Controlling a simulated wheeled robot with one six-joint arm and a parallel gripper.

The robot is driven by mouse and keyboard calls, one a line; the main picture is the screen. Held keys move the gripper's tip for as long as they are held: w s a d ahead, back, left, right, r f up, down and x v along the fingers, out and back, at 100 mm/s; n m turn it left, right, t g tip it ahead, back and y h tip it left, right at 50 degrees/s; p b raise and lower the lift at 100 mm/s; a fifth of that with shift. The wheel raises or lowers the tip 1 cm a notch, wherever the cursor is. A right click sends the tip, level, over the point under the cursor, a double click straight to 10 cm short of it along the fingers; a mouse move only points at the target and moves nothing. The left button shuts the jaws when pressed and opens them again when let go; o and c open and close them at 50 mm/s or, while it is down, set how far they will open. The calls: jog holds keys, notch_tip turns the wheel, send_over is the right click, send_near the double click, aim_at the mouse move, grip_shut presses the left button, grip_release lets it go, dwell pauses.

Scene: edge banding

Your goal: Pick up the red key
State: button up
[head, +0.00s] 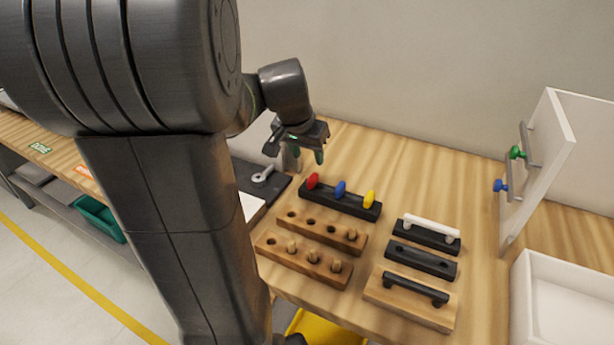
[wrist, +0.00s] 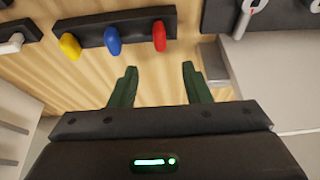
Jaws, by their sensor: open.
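The red key (head: 312,181) stands at the left end of a black holder (head: 357,207), beside a blue key (head: 340,188) and a yellow key (head: 369,199). In the wrist view the red key (wrist: 159,37) is at the right end of the row, just beyond the fingertips. My gripper (head: 305,157) is above the table, behind and near the red key. In the wrist view my gripper (wrist: 160,68) is open, with nothing between its green fingers. The lower parts of the keys are hidden in the holder.
Wooden peg blocks (head: 320,230) lie in front of the key holder. Handles on black and wooden blocks (head: 433,264) are to the right. A white panel (head: 538,165) with green and blue keys stands at far right. A dark mat (head: 245,174) with a metal tool is to the left.

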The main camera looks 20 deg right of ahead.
send_over(313, 176)
jog(key=a, duration=0.1)
jog(key=f, duration=0.2)
jog(key=s+f, duration=0.1)
jog(key=f, duration=0.1)
jog(key=shift+a+f, duration=0.1)
jog(key=shift+a, duration=0.05)
jog(key=shift+x, duration=2.85)
jog(key=shift+s+a, duration=0.15)
grip_shut()
